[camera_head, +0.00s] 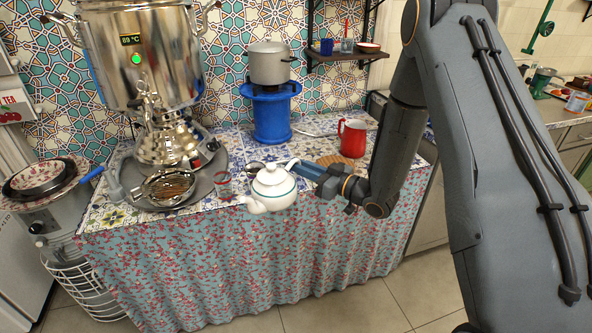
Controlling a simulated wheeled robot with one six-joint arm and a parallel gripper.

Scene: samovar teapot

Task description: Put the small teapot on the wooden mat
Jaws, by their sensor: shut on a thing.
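The small teapot (270,194) is white with a thin green band and a lidded top. It is at the front edge of the table, its spout pointing left, and appears upright. My gripper (297,167) is at its right side, shut on it, apparently at the handle; the fingertips are small and partly hidden. I cannot tell whether the teapot's base touches the table. The round wooden mat (347,162) lies to the right, behind my wrist, and is partly hidden by it and by a red mug.
The red mug (352,138) stands beside the mat. A large samovar (145,60) stands on a grey tray (213,165) at left, with a small glass (223,184) near the teapot. A pot (270,64) sits on a blue burner (271,118) at the back. The patterned tabletop's front edge is close.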

